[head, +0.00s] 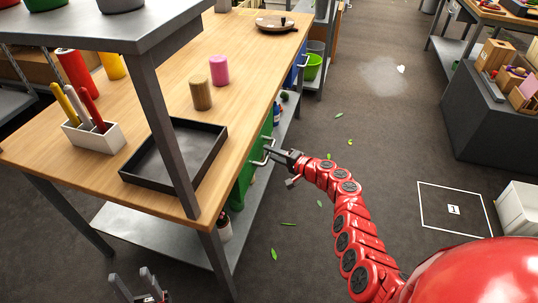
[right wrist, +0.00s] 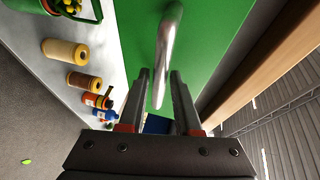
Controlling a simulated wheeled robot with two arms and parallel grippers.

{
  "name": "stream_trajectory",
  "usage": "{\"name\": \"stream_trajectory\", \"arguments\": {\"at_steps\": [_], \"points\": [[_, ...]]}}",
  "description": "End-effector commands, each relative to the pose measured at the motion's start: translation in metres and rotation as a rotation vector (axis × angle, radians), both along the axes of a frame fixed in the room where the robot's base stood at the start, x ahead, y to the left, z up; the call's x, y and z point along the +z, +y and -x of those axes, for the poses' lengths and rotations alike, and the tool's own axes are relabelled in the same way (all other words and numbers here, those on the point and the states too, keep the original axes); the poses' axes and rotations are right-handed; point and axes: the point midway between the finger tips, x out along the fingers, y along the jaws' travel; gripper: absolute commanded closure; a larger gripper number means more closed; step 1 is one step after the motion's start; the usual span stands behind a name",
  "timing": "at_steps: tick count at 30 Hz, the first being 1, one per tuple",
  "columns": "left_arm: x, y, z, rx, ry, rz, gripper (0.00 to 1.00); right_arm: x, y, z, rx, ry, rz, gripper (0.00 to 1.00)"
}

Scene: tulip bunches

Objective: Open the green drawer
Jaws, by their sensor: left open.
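The green drawer (head: 243,183) is under the wooden workbench top, facing right, and looks shut. Its metal handle (head: 262,160) stands out from the front. My right gripper (head: 283,156) is at this handle. In the right wrist view the green front (right wrist: 208,32) fills the upper middle, and the handle (right wrist: 167,45) reaches down between the two fingers of my right gripper (right wrist: 160,75). Those fingers are apart, one on each side, with small gaps to the handle. My left gripper (head: 138,285) is open and empty, low at the bottom left, below the bench.
The workbench (head: 150,85) carries a black tray (head: 205,160), a white holder (head: 95,137) and cylinders. A grey post rises at its front. A lower shelf (right wrist: 60,75) holds several jars and bottles. The floor to the right of the drawer is mostly free, with scattered leaves.

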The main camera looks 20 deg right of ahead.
Motion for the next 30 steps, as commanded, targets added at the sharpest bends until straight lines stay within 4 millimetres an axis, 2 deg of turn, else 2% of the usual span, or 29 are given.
{"name": "stream_trajectory", "arguments": {"at_steps": [5, 14, 20, 30], "points": [[-0.0068, 0.0, 0.0, 0.0, 0.0, 0.0, 0.5, -0.0032, 0.0054, -0.0086, 0.0, 0.001, 0.001, 0.68], [-0.0065, 0.0, 0.0, 0.0, 0.0, 0.0, 0.5, -0.0027, 0.0062, -0.0101, -0.002, 0.002, 0.001, 0.68], [-0.0065, 0.0, 0.0, 0.0, 0.0, 0.0, 0.5, -0.0027, 0.0059, -0.01, -0.002, 0.002, 0.001, 1.0], [-0.0066, 0.0, 0.0, 0.0, 0.0, 0.0, 0.5, -0.0028, 0.0057, -0.01, -0.002, 0.002, 0.001, 1.0]]}}
